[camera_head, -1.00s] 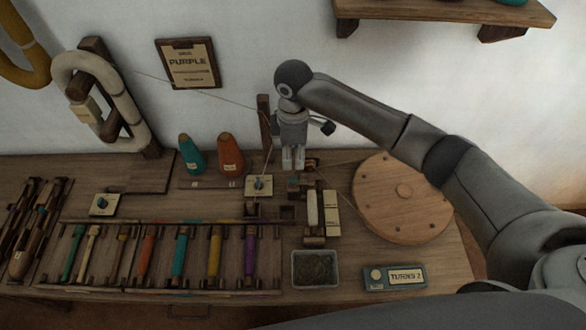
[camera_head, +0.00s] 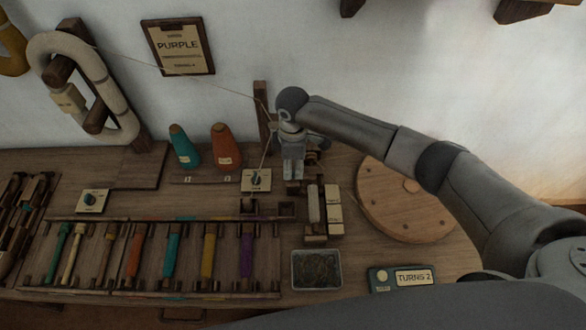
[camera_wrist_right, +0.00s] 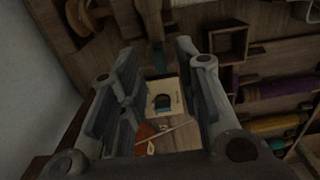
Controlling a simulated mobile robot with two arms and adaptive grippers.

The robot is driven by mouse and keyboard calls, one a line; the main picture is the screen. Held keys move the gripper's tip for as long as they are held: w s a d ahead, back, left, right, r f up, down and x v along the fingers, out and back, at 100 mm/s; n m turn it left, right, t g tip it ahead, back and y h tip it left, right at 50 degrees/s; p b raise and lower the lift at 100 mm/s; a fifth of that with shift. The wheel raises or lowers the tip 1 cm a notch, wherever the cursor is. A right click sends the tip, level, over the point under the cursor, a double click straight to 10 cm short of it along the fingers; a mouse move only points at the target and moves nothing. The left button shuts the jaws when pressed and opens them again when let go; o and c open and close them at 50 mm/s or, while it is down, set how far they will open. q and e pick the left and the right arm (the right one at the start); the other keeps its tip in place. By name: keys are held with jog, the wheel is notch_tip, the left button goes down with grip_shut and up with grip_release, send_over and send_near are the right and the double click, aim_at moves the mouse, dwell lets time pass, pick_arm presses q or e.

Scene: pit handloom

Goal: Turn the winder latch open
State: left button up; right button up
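A small cream plate with a dark teal knob (camera_head: 257,178), which looks like the winder latch, sits on the bench left of my right gripper (camera_head: 293,174). In the right wrist view the knob (camera_wrist_right: 163,102) shows between and beyond the fingers, apart from them. My right gripper (camera_wrist_right: 157,50) is open and empty, its fingers pointing down over the bench. A similar plate with a teal knob (camera_head: 92,200) lies further left. The winder spindle area behind my right gripper is partly hidden. My left gripper is out of view.
A dark upright post (camera_head: 262,112) with a thread stands behind the knob. Teal (camera_head: 184,148) and orange (camera_head: 221,147) cones stand left of it. A bobbin rack (camera_head: 150,258), a grey tray (camera_head: 317,269) and a round wooden disc (camera_head: 408,200) surround the area.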

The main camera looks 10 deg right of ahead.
jog(key=shift+f, duration=1.3)
grip_shut()
jog(key=shift+r+n, duration=0.1)
jog(key=shift+n, duration=0.2)
jog(key=n+p, duration=0.1)
jog(key=n, duration=0.1)
jog(key=shift+a+n, duration=0.1)
jog(key=shift+n, duration=0.3)
jog(key=n+p, duration=0.1)
jog(key=n, duration=0.3)
jog(key=shift+n, duration=0.3)
jog(key=n, duration=0.9)
jog(key=shift+n, duration=0.4)
